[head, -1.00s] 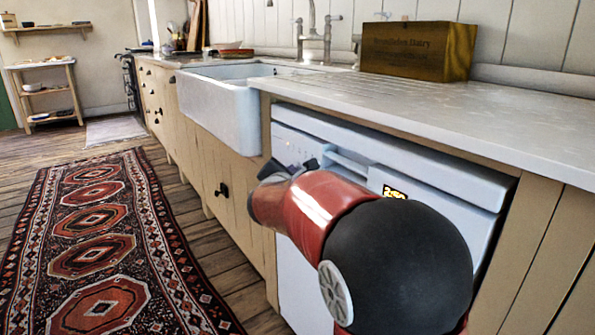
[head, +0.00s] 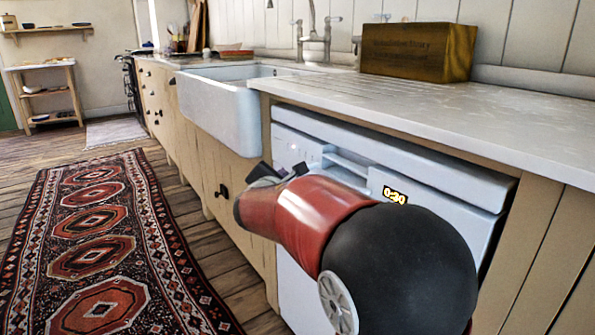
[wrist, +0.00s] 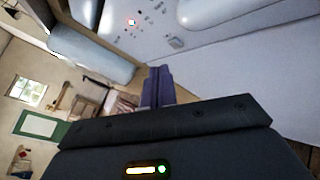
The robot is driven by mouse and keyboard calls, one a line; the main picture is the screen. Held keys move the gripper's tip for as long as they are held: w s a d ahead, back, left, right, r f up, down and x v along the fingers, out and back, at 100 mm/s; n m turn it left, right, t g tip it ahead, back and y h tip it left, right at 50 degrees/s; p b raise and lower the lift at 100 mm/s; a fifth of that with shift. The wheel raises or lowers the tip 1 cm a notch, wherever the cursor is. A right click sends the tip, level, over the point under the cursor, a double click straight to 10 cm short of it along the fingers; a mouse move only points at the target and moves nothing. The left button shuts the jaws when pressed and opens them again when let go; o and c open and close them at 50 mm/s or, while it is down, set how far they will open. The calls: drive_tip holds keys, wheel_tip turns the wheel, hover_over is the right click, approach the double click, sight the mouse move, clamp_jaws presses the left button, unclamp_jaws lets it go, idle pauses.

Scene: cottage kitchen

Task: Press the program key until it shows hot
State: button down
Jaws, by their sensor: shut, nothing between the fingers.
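The white dishwasher (head: 440,195) stands under the counter, with a control panel along its upper front. The lettering is too small to read, so I cannot tell which program shows. My gripper (head: 280,173) is in front of the panel's left part, slightly below it. In the wrist view its fingers (wrist: 158,85) are shut and empty, apart from the keys.
The stone counter (head: 460,115) overhangs the dishwasher. A wooden box (head: 418,52) stands on it. A white sink (head: 225,110) and cabinets with dark knobs lie to the left. A patterned rug (head: 100,240) covers open floor at the left.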

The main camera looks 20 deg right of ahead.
drive_tip(key=a, duration=0.1)
drive_tip(key=s+a, duration=0.1)
drive_tip(key=a, duration=0.2)
drive_tip(key=shift+s+a, duration=0.15)
drive_tip(key=shift+s, duration=0.1)
idle(2.4)
